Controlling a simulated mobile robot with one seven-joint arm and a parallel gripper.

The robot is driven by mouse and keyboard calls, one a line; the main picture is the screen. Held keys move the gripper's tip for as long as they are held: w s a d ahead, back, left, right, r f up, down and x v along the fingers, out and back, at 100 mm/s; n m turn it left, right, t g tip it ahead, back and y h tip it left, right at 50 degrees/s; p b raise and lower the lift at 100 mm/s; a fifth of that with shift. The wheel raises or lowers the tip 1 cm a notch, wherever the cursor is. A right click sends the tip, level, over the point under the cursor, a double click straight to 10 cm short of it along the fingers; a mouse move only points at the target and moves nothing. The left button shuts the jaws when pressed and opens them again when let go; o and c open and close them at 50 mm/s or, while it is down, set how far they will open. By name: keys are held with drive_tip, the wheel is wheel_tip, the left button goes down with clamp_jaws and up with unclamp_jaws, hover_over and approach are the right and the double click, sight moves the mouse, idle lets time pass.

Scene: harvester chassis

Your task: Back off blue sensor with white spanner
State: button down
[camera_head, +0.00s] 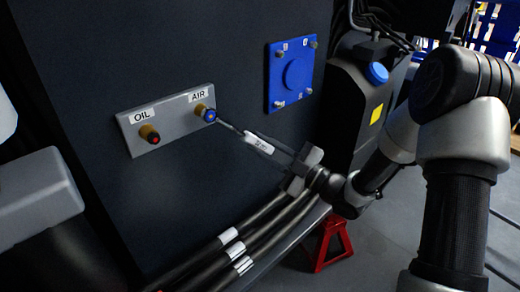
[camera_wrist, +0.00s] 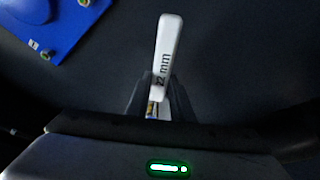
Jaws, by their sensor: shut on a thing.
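The blue sensor (camera_head: 209,115) sits in a brass-coloured fitting under the AIR label on a grey plate (camera_head: 173,118). My gripper (camera_head: 284,158) is to the right of the plate, shut on the white spanner (camera_head: 258,143). The spanner's thin far end reaches the blue sensor; I cannot tell whether it is seated around it or only beside it. In the wrist view the spanner (camera_wrist: 167,52) reads "22 mm" and stands out between the fingers of my gripper (camera_wrist: 160,95).
A blue square cover (camera_head: 291,72) with corner bolts is above right. Black hoses (camera_head: 262,228) run below. A black tank (camera_head: 355,100) and red stand (camera_head: 332,243) are to the right.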

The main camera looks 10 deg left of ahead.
drive_tip(key=shift+w+d+r+n+g, duration=0.15)
drive_tip(key=shift+w+d+r+n, duration=0.1)
drive_tip(key=shift+r+n, duration=0.15)
drive_tip(key=shift+w+d+r+n+g, duration=0.15)
drive_tip(key=shift+w+r+n, duration=0.1)
drive_tip(key=shift+r+n, duration=0.15)
drive_tip(key=shift+f, duration=0.1)
drive_tip(key=shift+w+d+r+n, duration=0.3)
drive_tip(key=shift+w+r+n, duration=0.05)
drive_tip(key=shift+r+n, duration=0.3)
drive_tip(key=shift+w+d+r+n, duration=0.25)
drive_tip(key=shift+w+r+n, duration=0.05)
drive_tip(key=shift+r+n, duration=0.35)
drive_tip(key=shift+h, duration=0.3)
drive_tip(key=shift+w+d+r+n+g, duration=0.25)
drive_tip(key=shift+r+n, duration=0.3)
drive_tip(key=shift+r, duration=0.15)
drive_tip(key=shift+w+d+r+n+g, duration=0.1)
drive_tip(key=shift+w+r+n+g, duration=0.15)
drive_tip(key=shift+r+n, duration=0.4)
drive_tip(key=shift+r, duration=0.15)
